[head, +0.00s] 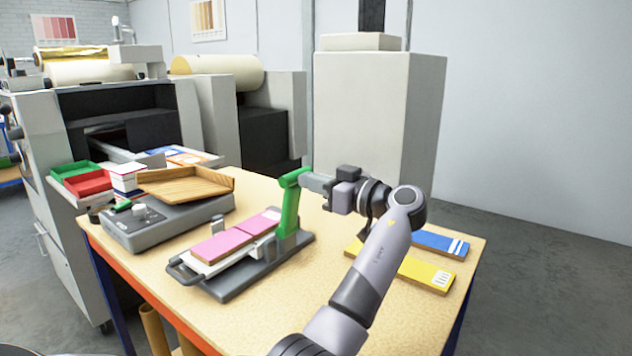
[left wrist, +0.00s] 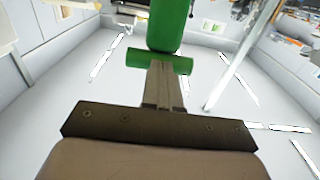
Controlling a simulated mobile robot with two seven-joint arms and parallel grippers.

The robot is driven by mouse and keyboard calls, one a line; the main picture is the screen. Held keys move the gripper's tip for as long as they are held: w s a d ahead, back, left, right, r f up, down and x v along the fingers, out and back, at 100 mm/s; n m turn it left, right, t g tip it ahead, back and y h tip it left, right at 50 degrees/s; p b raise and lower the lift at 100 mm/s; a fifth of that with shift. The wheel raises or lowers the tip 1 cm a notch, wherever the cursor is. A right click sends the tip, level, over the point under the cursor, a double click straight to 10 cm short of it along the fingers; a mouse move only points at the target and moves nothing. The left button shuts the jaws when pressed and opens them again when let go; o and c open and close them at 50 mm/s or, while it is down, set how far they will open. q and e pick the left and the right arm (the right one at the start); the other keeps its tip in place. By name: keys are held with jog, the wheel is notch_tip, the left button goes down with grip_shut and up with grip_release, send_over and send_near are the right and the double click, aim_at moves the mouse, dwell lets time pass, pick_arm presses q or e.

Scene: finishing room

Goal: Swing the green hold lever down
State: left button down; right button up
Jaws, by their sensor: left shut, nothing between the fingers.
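The green hold lever (head: 289,212) stands upright on a grey fixture (head: 238,289) on the table, with its short cross handle at the top. A pink stack (head: 236,236) lies on the fixture, left of the lever. My left gripper (head: 308,182) is shut and empty, held level with the lever's top, its tips at the handle from the right. In the left wrist view the shut fingers (left wrist: 163,78) reach to the green cross handle (left wrist: 160,61). They look touching or very close; I cannot tell which. My right gripper is not in view.
Blue (head: 440,244) and yellow (head: 428,272) blocks lie right of the fixture, partly behind my arm. A grey scale (head: 165,226) bearing a wooden tray (head: 186,183) stands to the left. A tall grey cabinet (head: 378,120) is behind the table (head: 300,285). Space above the fixture is clear.

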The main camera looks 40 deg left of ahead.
aim_at(297, 172)
pick_arm(q)
jog(key=a+h, duration=0.1)
jog(key=a+r+h, duration=0.1)
jog(key=a+h, duration=0.1)
jog(key=a, duration=0.1)
jog(key=shift+s+r, duration=0.25)
jog(key=shift+r, duration=0.1)
jog(key=s+a+f+h+p, duration=0.1)
jog(key=a+f+h, duration=0.2)
jog(key=a, duration=0.9)
jog(key=shift+t+h, duration=0.4)
jog(key=shift+h, duration=0.4)
jog(key=shift+s+a+f, duration=0.15)
jog(key=shift+a+f, duration=0.8)
jog(key=shift+f, duration=0.4)
jog(key=shift+s+a+f, duration=0.15)
jog(key=shift+a+f, duration=0.8)
jog(key=shift+f, duration=0.35)
jog(key=shift+s+a+f, duration=0.15)
jog(key=shift+a+f, duration=0.8)
jog(key=shift+f, duration=0.4)
